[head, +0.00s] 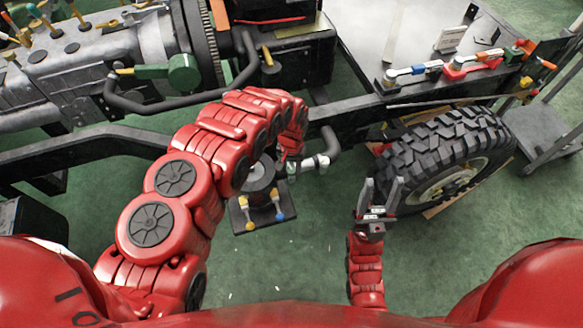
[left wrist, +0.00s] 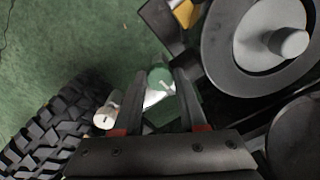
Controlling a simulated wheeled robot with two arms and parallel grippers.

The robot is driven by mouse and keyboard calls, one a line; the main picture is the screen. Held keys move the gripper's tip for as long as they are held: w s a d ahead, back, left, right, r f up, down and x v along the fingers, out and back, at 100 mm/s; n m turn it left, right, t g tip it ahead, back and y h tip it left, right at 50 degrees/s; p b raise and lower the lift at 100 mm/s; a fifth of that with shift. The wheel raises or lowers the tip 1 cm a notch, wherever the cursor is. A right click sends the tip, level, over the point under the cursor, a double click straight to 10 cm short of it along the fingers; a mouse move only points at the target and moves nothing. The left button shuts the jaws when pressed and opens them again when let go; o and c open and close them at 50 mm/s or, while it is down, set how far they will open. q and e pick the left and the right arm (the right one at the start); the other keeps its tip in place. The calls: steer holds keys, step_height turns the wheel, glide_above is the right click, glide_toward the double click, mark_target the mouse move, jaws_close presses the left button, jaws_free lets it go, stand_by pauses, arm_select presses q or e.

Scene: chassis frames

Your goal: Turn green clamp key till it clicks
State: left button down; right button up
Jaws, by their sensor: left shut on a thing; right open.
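The green clamp key (left wrist: 160,79) shows in the left wrist view as a round green end on a pale metal fitting. It sits between the two fingers of my left gripper (left wrist: 160,82), which is shut on it. In the head view my left gripper (head: 291,158) reaches down beside a grey pipe with a silver collar (head: 317,162), and the key is mostly hidden there. My right gripper (head: 382,188) is open and empty, pointing up in front of the tyre.
A stand with yellow and blue knobs (head: 262,216) is close below my left gripper. A large tyre (head: 440,160) is at the right, under the dark chassis rail (head: 420,98). The engine (head: 80,85) fills the upper left. Green floor (head: 310,240) between the arms is clear.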

arm_select(q)
steer(key=shift+w+m, duration=0.1)
steer(key=shift+m, duration=0.7)
steer(key=shift+c, duration=2.2)
jaws_free()
steer(key=shift+r, duration=0.1)
step_height(320, 180, up, 9)
steer(key=b, duration=0.1)
step_height(320, 180, up, 8)
steer(key=p, duration=0.8)
glide_above(291, 169)
steer(key=shift+r, duration=0.15)
